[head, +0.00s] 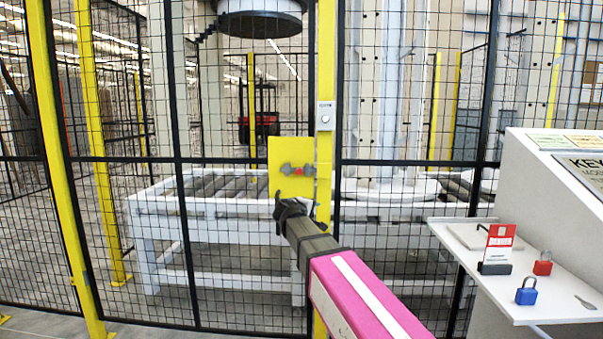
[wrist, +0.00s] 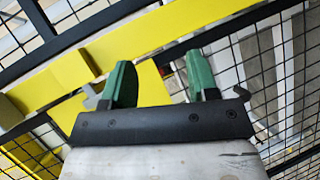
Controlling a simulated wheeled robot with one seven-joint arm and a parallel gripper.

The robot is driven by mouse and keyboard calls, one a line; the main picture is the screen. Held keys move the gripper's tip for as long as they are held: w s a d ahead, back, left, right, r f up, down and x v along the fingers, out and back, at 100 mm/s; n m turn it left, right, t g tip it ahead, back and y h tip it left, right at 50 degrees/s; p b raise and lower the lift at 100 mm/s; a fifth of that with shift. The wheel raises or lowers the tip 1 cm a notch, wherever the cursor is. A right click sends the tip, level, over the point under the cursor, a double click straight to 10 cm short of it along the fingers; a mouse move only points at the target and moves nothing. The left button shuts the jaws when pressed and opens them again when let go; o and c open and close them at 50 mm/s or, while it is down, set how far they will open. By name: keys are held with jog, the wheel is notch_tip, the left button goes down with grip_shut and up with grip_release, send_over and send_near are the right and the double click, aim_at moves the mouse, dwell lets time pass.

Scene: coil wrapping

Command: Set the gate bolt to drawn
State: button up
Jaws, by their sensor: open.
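The gate bolt (head: 297,170) is a small grey piece with a red middle on a yellow plate (head: 290,150), fixed beside the yellow gate post (head: 326,60). I cannot tell whether it is drawn. My gripper (head: 289,207) is just below the bolt in the head view, apart from it as far as I can see. In the wrist view my gripper (wrist: 160,80) has its two green fingers spread with nothing held between them. The yellow plate (wrist: 150,88) shows behind the fingers. A grey metal end (wrist: 90,100) shows beside the left finger and is partly hidden.
Black mesh fence panels (head: 230,100) with yellow posts stand in front of me. A white roller conveyor (head: 200,200) is behind the mesh. At right a white console shelf (head: 510,300) carries a red padlock (head: 543,263), a blue padlock (head: 526,292) and a red-and-white danger tag (head: 499,243).

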aim_at(298, 172)
jog(key=w+a+r+n+t, duration=0.1)
jog(key=a+r+t, duration=0.1)
jog(key=a+r, duration=0.35)
jog(key=a+r+n+t, duration=0.2)
jog(key=a+r, duration=0.1)
jog(key=r, duration=0.5)
jog(key=x, duration=1)
jog(key=shift+w+f, duration=0.25)
jog(key=shift+w, duration=0.1)
